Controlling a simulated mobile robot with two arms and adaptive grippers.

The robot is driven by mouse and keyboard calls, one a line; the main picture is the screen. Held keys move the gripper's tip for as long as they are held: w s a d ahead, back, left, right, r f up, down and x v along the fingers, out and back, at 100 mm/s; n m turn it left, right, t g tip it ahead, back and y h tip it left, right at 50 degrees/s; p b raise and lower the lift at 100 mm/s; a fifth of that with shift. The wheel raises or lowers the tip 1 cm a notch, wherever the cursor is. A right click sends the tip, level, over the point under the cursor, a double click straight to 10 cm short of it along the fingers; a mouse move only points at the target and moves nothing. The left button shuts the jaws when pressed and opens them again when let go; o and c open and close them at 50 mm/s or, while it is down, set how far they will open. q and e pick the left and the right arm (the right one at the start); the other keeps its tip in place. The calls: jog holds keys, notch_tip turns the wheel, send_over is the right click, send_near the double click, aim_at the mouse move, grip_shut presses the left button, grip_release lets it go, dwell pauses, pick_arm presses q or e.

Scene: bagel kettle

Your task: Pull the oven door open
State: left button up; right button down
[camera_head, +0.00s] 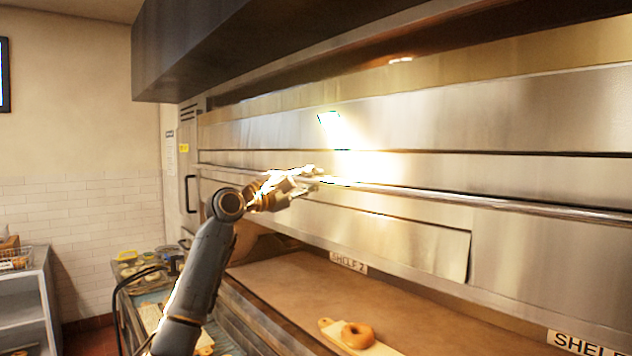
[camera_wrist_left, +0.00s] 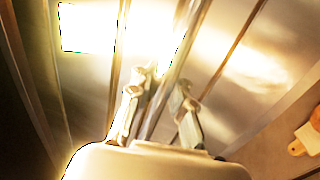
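The oven is a wide steel front in the head view, and its long door panel (camera_head: 400,238) looks shut. A long handle bar (camera_head: 470,200) runs across the front; the same bar (camera_wrist_left: 187,55) shows in the left wrist view. My left gripper (camera_head: 308,178) is at the left part of the bar. In the left wrist view its two fingers (camera_wrist_left: 162,90) stand apart, one on each side of the bar, with gaps visible, so it looks open around the bar. Bright glare hides part of the contact. My right gripper is not in view.
Below the oven is a brown shelf surface (camera_head: 300,285) labelled "SHELF 2", with a bagel (camera_head: 357,335) on a wooden board (camera_head: 330,327). A dark hood (camera_head: 230,45) hangs above. A counter with food items (camera_head: 130,265) stands at the left.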

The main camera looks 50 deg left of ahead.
pick_arm(q)
jog(key=o, duration=0.3)
jog(key=shift+s+r, duration=0.15)
jog(key=shift+s, duration=0.15)
jog(key=shift+o, duration=0.7)
jog(key=shift+s+r, duration=0.1)
jog(key=shift+s, duration=0.35)
jog(key=shift+w+f, duration=0.2)
jog(key=shift+w, duration=0.05)
jog(key=shift+s+f, duration=0.1)
jog(key=shift+s, duration=0.05)
jog(key=v, duration=1.2)
jog(key=shift+r, duration=0.3)
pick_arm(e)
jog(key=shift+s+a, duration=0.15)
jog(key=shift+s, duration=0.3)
